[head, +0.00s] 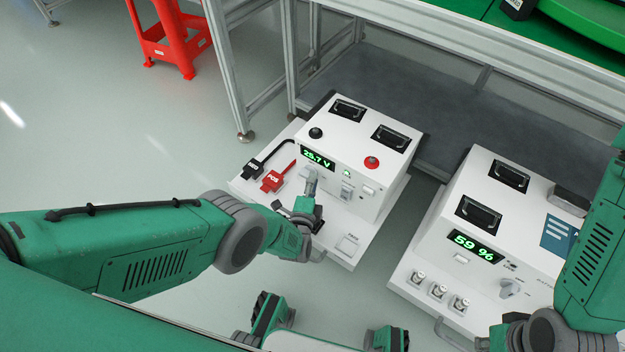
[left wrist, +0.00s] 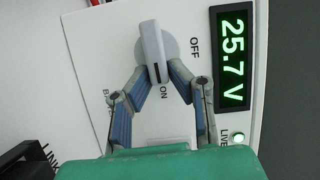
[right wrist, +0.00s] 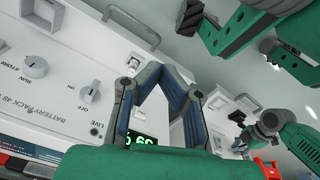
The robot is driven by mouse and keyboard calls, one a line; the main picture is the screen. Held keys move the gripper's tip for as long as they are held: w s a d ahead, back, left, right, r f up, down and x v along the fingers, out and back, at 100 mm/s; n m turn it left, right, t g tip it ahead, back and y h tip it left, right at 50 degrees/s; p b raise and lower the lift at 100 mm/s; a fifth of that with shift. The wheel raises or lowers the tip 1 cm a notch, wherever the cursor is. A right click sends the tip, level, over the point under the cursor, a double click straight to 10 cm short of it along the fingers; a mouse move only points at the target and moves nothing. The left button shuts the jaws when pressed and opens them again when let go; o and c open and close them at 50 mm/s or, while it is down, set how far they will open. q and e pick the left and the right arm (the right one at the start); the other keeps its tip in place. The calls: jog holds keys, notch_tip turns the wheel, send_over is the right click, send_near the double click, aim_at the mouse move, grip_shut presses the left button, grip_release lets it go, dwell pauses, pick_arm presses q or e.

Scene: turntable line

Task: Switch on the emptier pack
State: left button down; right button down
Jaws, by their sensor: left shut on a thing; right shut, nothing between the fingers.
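The left pack (head: 372,150) is a white box with a green 25.7 V display (head: 318,158); the display also shows in the left wrist view (left wrist: 232,58). My left gripper (head: 309,192) is shut on its pale rotary knob (left wrist: 150,45). The knob's lower end lies by the printed ON, with OFF to its upper right. The LIVE lamp (left wrist: 238,138) glows green. The right pack (head: 478,215) shows 59 % on its display (head: 474,246). Its knob (right wrist: 90,92) stands free, and its LIVE lamp (right wrist: 95,132) looks unlit. My right gripper (right wrist: 172,75) is shut and empty, apart from the knobs.
A black NEG plug (head: 254,167) and a red POS plug (head: 273,181) lie on the left pack's front ledge. A metal-framed bench (head: 470,50) stands behind the packs. A red stool (head: 172,35) is at the back left. The floor at left is clear.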

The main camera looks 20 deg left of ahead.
aim_at(317, 153)
pick_arm(q)
jog(key=shift+s+d+f+m, duration=0.25)
jog(key=shift+f+m, duration=0.1)
jog(key=shift+m, duration=0.15)
jog(key=c, duration=1.5)
grip_release()
jog(key=shift+w, duration=0.1)
jog(key=shift+w+a+r, duration=0.1)
jog(key=shift+w+r, duration=0.05)
jog(key=shift+r, duration=0.1)
jog(key=shift+r, duration=4.8)
